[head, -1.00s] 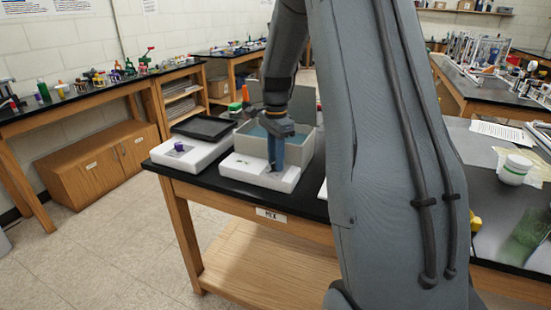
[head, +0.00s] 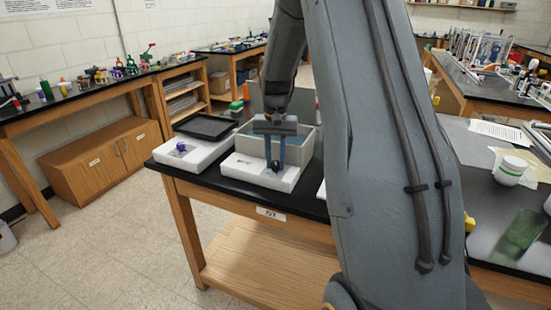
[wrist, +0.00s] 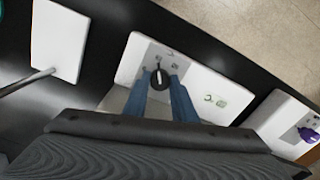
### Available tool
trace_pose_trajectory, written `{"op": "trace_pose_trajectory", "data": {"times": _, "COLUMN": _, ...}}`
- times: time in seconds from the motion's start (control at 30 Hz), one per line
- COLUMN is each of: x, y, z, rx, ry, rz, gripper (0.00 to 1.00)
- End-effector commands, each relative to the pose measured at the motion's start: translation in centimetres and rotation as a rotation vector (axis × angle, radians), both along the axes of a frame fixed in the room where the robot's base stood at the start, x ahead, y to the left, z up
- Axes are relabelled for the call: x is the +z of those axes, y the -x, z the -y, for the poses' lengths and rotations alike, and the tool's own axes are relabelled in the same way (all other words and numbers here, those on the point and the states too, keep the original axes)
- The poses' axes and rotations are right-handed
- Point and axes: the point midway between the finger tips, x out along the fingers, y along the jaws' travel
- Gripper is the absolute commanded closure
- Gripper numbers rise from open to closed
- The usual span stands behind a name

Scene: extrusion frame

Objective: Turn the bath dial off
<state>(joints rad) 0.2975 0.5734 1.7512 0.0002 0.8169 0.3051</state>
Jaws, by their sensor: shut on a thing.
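The bath is a grey tub (head: 303,150) of bluish water with a white front housing (head: 240,166) on the black-topped bench. Its black dial (wrist: 160,78) has a light pointer mark and sits on a grey panel of the housing in the wrist view. The dial also shows small and dark in the head view (head: 275,166). My gripper (head: 275,160) points down, with its two blue fingers on either side of the dial, shut on it. The fingertips also show in the wrist view (wrist: 161,84). Small panel markings are too blurred to read.
A second white unit (head: 172,158) with a purple knob (head: 181,147) and a black top (head: 207,127) stands left of the bath. A white jar (head: 511,170) and paper sheets lie on the bench at right. Open floor lies in front at left.

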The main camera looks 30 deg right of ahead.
Motion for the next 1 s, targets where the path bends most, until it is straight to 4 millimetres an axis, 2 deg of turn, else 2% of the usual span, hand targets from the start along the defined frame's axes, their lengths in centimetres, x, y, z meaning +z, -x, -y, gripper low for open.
{"op": "trace_pose_trajectory", "data": {"times": 0.7, "x": 0.12, "y": 0.05, "z": -0.02, "rx": 0.673, "ry": 0.000, "rz": -0.001, "gripper": 0.98}}
{"op": "trace_pose_trajectory", "data": {"times": 1.0, "x": 0.13, "y": 0.02, "z": -0.04, "rx": 0.887, "ry": 0.000, "rz": -0.001, "gripper": 0.98}}
